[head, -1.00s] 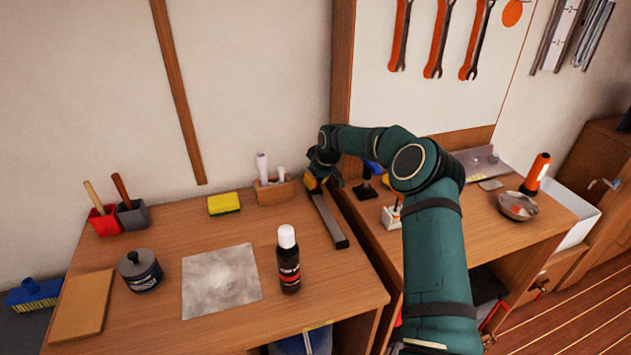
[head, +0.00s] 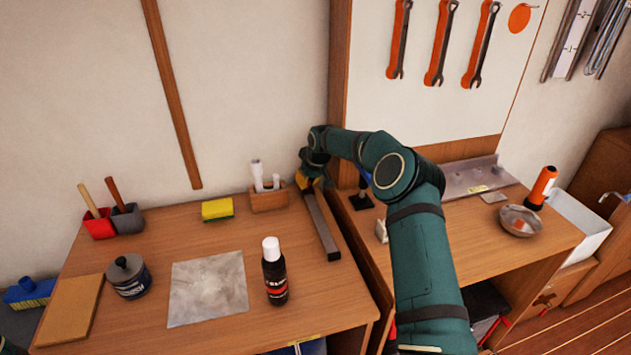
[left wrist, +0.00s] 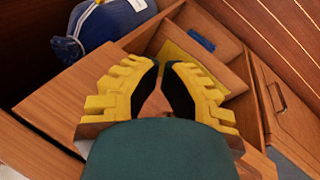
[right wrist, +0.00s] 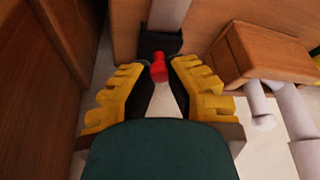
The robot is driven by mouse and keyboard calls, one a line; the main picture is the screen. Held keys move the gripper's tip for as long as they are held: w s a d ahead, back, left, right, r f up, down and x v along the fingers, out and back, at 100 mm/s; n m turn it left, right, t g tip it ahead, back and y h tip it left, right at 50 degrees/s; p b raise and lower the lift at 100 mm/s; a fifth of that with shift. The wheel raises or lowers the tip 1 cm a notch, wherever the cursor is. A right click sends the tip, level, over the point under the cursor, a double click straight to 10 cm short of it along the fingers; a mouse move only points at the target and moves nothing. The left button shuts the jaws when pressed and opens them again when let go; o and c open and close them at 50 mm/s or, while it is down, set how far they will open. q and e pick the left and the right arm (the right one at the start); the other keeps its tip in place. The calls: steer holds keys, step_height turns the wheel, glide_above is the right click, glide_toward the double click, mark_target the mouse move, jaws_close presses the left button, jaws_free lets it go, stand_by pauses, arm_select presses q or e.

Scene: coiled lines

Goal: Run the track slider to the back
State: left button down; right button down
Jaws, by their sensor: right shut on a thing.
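The track (head: 322,228) is a long grey bar on the left workbench, running from front to back near its right edge. My right gripper (head: 309,184) is at the track's back end, near the wall. In the right wrist view, my right gripper (right wrist: 158,68) is shut on the slider's red knob (right wrist: 158,73), which shows between the fingertips. The slider's body under the knob is mostly hidden. In the left wrist view, my left gripper (left wrist: 163,66) has its fingertips together with nothing seen between them, above wooden furniture with an open compartment.
A wooden holder (head: 268,199) with white rolls stands just left of the track's back end. A yellow sponge (head: 217,210) lies farther left. A blue bag (left wrist: 108,22) shows in the left wrist view.

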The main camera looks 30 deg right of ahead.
steer(key=shift+w+f, duration=0.1)
steer(key=shift+f, duration=0.05)
steer(key=c, duration=0.8)
jaws_free()
steer(key=v, duration=1.2)
steer(key=shift+w, duration=0.15)
